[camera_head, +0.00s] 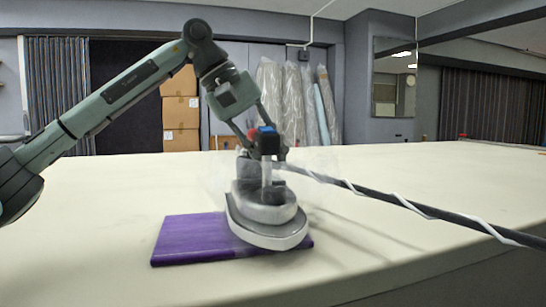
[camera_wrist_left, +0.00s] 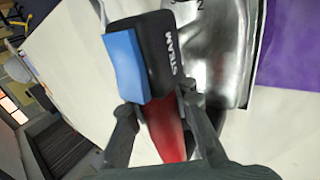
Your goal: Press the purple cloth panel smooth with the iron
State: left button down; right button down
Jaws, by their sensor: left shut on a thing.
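The purple cloth panel (camera_head: 190,238) lies flat on the long table. In the left wrist view, part of the panel (camera_wrist_left: 291,45) shows at the upper right. The iron (camera_head: 266,212), grey with a pale sole, is over the panel's right part and hides it there. Whether its sole touches the cloth is hard to tell. My left gripper (camera_head: 262,142) is shut on the iron's upper part from above. In the left wrist view, my left gripper's fingers (camera_wrist_left: 160,118) straddle a red part below the black "STEAM" block and blue button of the iron (camera_wrist_left: 220,55). My right gripper is out of view.
A dark cable with a white spiral wrap (camera_head: 390,197) runs from the iron to the right, above the table. The cream table (camera_head: 400,170) is clear around the panel; its front edge lies close by. Boxes (camera_head: 181,110) and wrapped rolls (camera_head: 300,100) stand behind it.

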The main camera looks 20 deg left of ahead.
pick_arm(q)
jog(key=shift+f+b, duration=0.35)
jog(key=shift+f, duration=0.15)
dwell(0.6)
jog(key=shift+s+f, duration=0.15)
jog(key=shift+f, duration=0.2)
dwell(1.1)
dwell(0.6)
